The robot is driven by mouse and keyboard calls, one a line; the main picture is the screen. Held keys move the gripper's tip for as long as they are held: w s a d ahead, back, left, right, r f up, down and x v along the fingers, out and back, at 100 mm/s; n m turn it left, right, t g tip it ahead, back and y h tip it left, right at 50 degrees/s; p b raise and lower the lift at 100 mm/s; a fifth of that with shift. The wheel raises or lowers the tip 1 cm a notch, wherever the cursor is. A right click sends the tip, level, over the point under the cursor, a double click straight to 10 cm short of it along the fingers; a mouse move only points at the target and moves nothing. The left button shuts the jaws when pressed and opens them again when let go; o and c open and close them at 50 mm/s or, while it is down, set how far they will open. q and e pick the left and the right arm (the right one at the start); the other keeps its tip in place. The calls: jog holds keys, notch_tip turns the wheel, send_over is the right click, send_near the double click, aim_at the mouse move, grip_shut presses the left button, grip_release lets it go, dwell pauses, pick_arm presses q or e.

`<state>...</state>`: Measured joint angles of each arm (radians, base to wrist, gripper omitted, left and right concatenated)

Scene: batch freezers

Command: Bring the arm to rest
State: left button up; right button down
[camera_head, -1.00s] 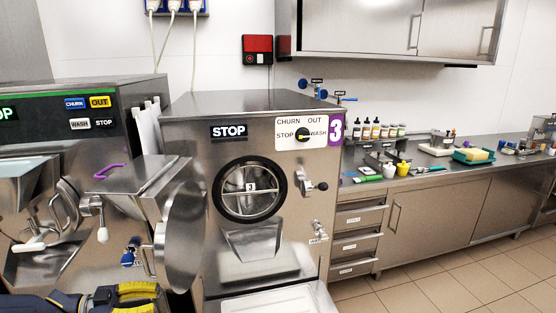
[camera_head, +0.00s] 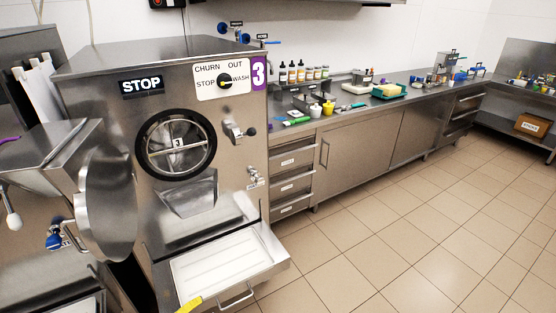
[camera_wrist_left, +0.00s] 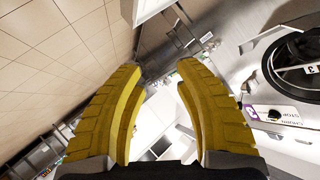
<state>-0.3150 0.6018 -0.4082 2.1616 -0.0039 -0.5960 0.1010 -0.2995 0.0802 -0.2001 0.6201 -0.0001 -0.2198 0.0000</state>
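My left gripper shows in the left wrist view (camera_wrist_left: 160,72) as two yellow padded fingers, held apart with nothing between them. In the head view only a yellow finger part (camera_head: 190,303) shows at the bottom edge, at the front of the pull-out tray. Batch freezer 3 (camera_head: 105,95) stands behind, with a STOP sign and a round window in its front. My right gripper is in neither view.
The tray (camera_head: 268,268) with a white liner juts out below freezer 3. A steel counter (camera_head: 365,148) with bottles, cups and tools runs right above drawers. A cardboard box (camera_head: 532,126) sits at far right. The tiled floor (camera_head: 400,240) is clear.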

pick_arm(q)
jog(key=s+a+n+g+y, duration=0.45)
jog(key=s+a+y, duration=0.5)
jog(key=s, duration=0.55)
jog(key=s+d+f+g+h, duration=0.2)
jog(key=d+f, duration=0.1)
jog(key=f, duration=1.3)
jog(key=s+d+f+g+h, duration=0.1)
jog(key=d+f+g+h, duration=0.1)
jog(key=f, duration=1.4)
jog(key=s+f+n+g, duration=0.2)
jog(key=s+f+n, duration=0.1)
jog(key=s+f, duration=1.6)
jog(key=shift+s+f+h, duration=0.35)
jog(key=shift+s+h, duration=0.1)
jog(key=shift+s, duration=0.75)
jog(key=shift+d+g, duration=0.15)
jog(key=shift+g, duration=0.1)
